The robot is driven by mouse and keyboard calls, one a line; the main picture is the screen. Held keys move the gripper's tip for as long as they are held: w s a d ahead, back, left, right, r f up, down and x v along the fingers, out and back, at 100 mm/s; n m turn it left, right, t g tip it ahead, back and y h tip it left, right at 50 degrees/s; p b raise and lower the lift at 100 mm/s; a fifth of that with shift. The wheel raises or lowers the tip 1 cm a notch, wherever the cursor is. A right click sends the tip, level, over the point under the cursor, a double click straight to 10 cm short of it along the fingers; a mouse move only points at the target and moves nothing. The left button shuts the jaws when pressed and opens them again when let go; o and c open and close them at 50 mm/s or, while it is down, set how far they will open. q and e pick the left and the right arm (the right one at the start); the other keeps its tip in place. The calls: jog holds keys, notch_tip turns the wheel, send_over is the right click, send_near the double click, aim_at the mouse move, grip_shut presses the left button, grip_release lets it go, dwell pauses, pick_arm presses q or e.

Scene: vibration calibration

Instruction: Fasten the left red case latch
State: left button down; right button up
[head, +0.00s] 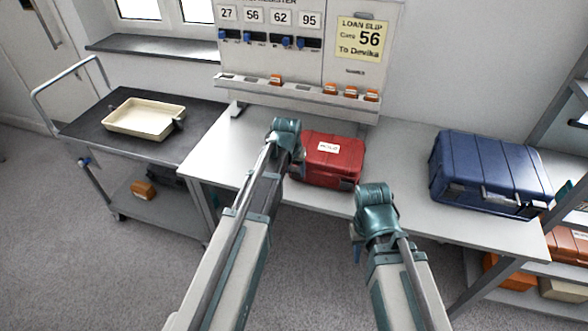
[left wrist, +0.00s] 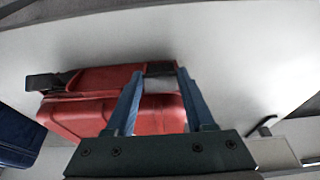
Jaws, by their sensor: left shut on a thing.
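The red case (head: 333,160) lies closed on the grey bench, with a white label on its lid. It also shows in the left wrist view (left wrist: 85,112). My left gripper (head: 297,168) is at the left end of the case. In the left wrist view its two blue fingers (left wrist: 159,76) stand on either side of the dark left latch (left wrist: 160,67), and the gripper is shut on it. Whether the latch is fastened is not clear. The other, black latch (left wrist: 45,82) shows at the far end. My right gripper (head: 357,255) hangs before the bench edge, its fingers mostly hidden.
A blue case (head: 490,172) stands on the bench (head: 400,150) to the right. A cart (head: 80,125) with a cream tray (head: 145,118) stands at the left. A board with a narrow ledge (head: 300,88) rises behind the red case. The bench between the cases is clear.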

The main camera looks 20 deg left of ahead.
pick_arm(q)
jog(key=shift+w+r+g+p, duration=0.3)
jog(key=shift+w+g+p, duration=0.15)
jog(key=shift+w+g, duration=0.55)
jog(key=shift+g, duration=0.9)
jog(key=shift+s+g, duration=0.1)
jog(key=shift+g, duration=0.2)
jog(key=shift+s, duration=0.1)
jog(key=shift+c, duration=1.3)
grip_release()
jog(key=shift+r, duration=0.1)
